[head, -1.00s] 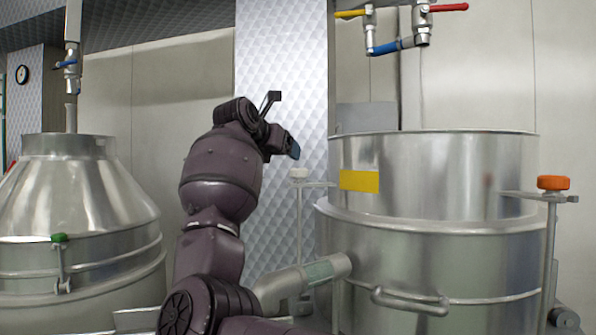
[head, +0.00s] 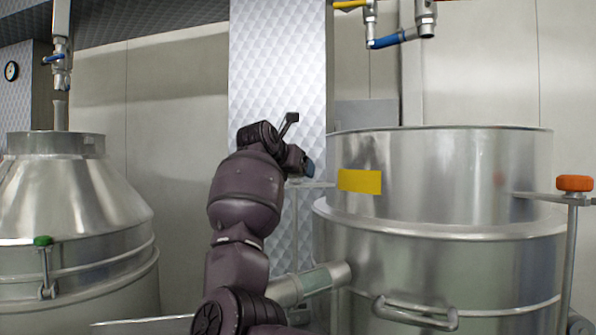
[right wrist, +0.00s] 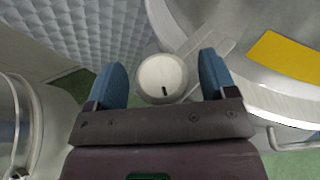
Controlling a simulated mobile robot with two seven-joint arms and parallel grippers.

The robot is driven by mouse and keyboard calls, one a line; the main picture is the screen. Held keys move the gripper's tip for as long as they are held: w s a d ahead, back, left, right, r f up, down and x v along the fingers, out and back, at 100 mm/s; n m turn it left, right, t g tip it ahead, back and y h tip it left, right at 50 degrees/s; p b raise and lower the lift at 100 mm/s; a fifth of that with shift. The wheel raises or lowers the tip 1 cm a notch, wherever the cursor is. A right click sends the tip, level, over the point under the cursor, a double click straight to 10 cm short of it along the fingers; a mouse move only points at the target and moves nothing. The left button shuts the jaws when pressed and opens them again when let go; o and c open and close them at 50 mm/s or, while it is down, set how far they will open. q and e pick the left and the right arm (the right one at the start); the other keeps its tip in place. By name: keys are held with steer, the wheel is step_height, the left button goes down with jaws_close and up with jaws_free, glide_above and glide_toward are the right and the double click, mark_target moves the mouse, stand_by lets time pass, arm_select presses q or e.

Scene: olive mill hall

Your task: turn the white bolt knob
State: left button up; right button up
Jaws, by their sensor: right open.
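The white bolt knob (right wrist: 158,72) is round, with a short dark mark near its lower edge in the right wrist view. It appears between the two blue fingertips of my right gripper (right wrist: 162,75), with gaps on both sides. The gripper is open and the fingers are apart from the knob. How far the knob lies below the fingertips I cannot tell. In the head view my right gripper (head: 308,168) is over the place of the knob and hides it; its bracket reaches to the vat (head: 430,180). My left gripper is not in view.
The vat has a yellow label (head: 360,181), a front handle (head: 414,314) and an orange knob (head: 574,183) at its right. A conical vessel (head: 70,195) with a green knob (head: 43,240) stands at left. Pipes with coloured valve levers hang above.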

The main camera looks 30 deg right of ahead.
steer(key=shift+d, duration=0.1)
steer(key=shift+s, duration=0.1)
steer(key=shift+c, duration=0.5)
steer(key=c, duration=0.8)
steer(key=shift+c, duration=0.2)
